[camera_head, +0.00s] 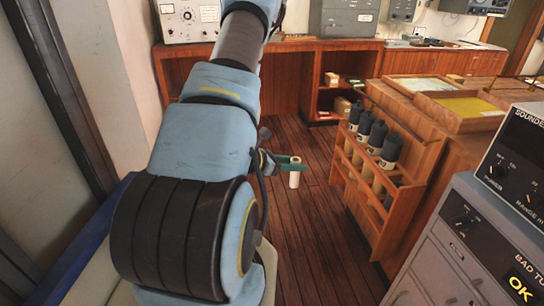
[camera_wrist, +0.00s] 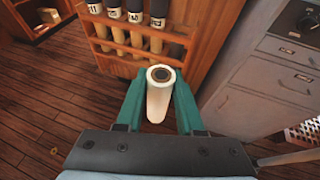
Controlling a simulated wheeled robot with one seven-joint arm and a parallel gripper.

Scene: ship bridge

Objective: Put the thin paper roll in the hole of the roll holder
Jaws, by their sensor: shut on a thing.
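The thin paper roll (camera_wrist: 158,102) is cream-white with a dark centre in its top end. In the wrist view it stands between the two teal fingers of my gripper (camera_wrist: 159,100), which is shut on it. In the head view the roll (camera_head: 294,178) hangs below a teal finger of my gripper (camera_head: 288,161), above the wooden floor. The wooden roll holder (camera_head: 425,155) stands to the right, with several dark-capped rolls (camera_head: 377,135) in its upper row. In the wrist view the holder (camera_wrist: 205,45) is ahead of the held roll, apart from it. Its holes are not clearly visible.
A grey cabinet with drawers (camera_wrist: 265,80) stands right of the holder, with an instrument panel (camera_head: 515,165) on top. A wooden table with a chart (camera_head: 470,106) adjoins the holder. Shelves and a counter (camera_head: 330,45) line the back. Open plank floor (camera_head: 315,215) lies between.

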